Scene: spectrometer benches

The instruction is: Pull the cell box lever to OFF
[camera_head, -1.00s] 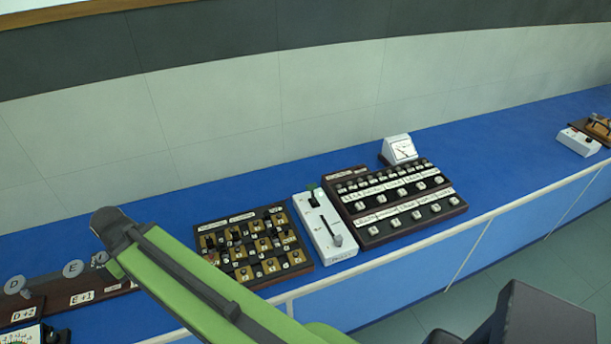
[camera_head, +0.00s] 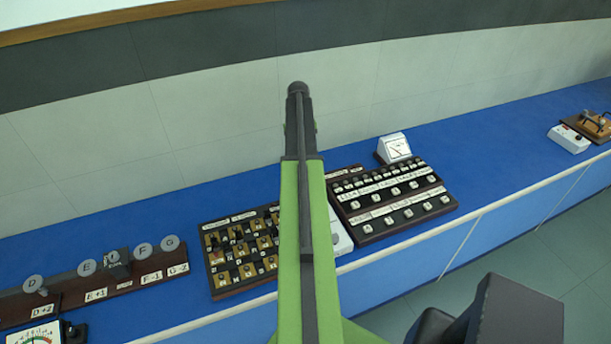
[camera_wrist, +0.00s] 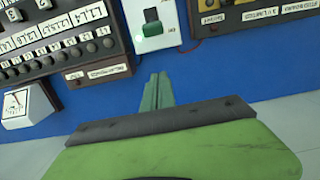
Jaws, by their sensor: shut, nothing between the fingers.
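The white cell box (camera_wrist: 172,32) is at the top of the wrist view, with a dark green switch (camera_wrist: 152,24) near its end. The rest of the box is cut off there, and no lever handle shows. In the head view my arm hides most of the box; only a white strip (camera_head: 342,240) shows on its right. The lever is hidden behind the arm. My gripper (camera_wrist: 158,78) is shut and empty, its green fingers pointing at the end of the box over the blue bench. I cannot tell how high above the bench they are.
A dark panel with knobs and labels (camera_head: 388,217) stands right of the box, with a white meter (camera_head: 394,148) behind it. A brown panel with brass plates (camera_head: 238,280) stands left. The wall is behind the blue bench (camera_head: 500,145), which has clear room further right.

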